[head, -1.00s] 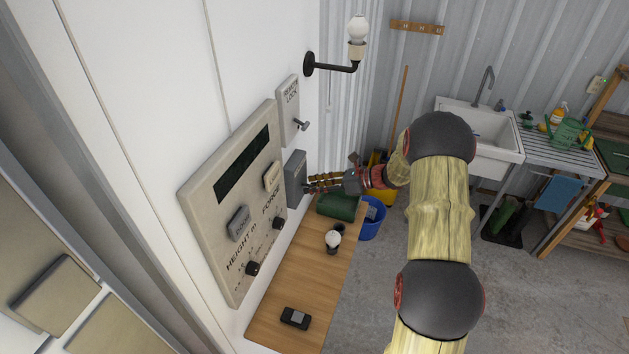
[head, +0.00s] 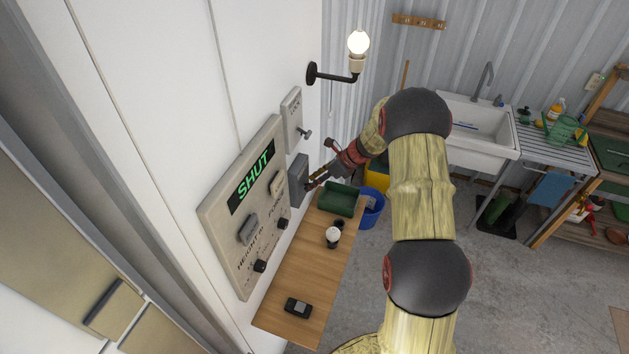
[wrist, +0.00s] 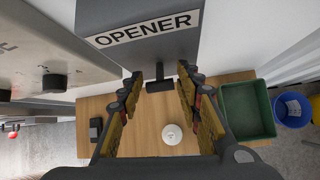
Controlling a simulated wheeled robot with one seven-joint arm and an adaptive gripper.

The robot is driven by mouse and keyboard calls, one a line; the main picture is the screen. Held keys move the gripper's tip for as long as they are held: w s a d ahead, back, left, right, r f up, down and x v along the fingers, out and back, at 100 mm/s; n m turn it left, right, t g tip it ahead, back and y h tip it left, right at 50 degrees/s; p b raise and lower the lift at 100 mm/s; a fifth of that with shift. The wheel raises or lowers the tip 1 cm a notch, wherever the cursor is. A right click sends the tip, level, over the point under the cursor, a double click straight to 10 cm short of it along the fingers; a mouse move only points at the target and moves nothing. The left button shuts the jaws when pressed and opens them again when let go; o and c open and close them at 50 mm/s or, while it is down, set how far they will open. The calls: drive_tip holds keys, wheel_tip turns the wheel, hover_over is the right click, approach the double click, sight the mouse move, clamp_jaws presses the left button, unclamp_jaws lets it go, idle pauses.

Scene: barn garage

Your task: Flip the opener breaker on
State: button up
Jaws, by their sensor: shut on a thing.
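The opener breaker is a grey box (head: 298,174) on the white wall, right of the control panel. In the wrist view its OPENER label (wrist: 145,30) is readable, and a dark T-shaped lever (wrist: 160,87) sticks out below the label. My gripper (head: 312,184) is at the front of the box. In the wrist view its fingers (wrist: 160,76) stand on both sides of the lever, shut on it. The control panel's display (head: 252,178) glows green and reads SHUT. The wall lamp bulb (head: 358,42) is lit.
A wooden shelf (head: 285,290) below the panel bears a green bin (head: 341,200), a white-topped bulb (head: 333,235) and a dark handset (head: 297,307). A blue bucket (head: 371,208) stands beyond the shelf.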

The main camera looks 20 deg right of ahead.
drive_tip(key=shift+w+d+r, duration=0.25)
drive_tip(key=shift+w+r, duration=0.05)
drive_tip(key=shift+w, duration=0.05)
drive_tip(key=o, duration=0.9)
drive_tip(key=shift+w+f, duration=0.1)
drive_tip(key=shift+o, duration=0.6)
drive_tip(key=shift+d, duration=0.1)
drive_tip(key=shift+f, duration=0.1)
drive_tip(key=shift+s+f, duration=0.1)
drive_tip(key=shift+s, duration=0.1)
drive_tip(key=v, duration=1.2)
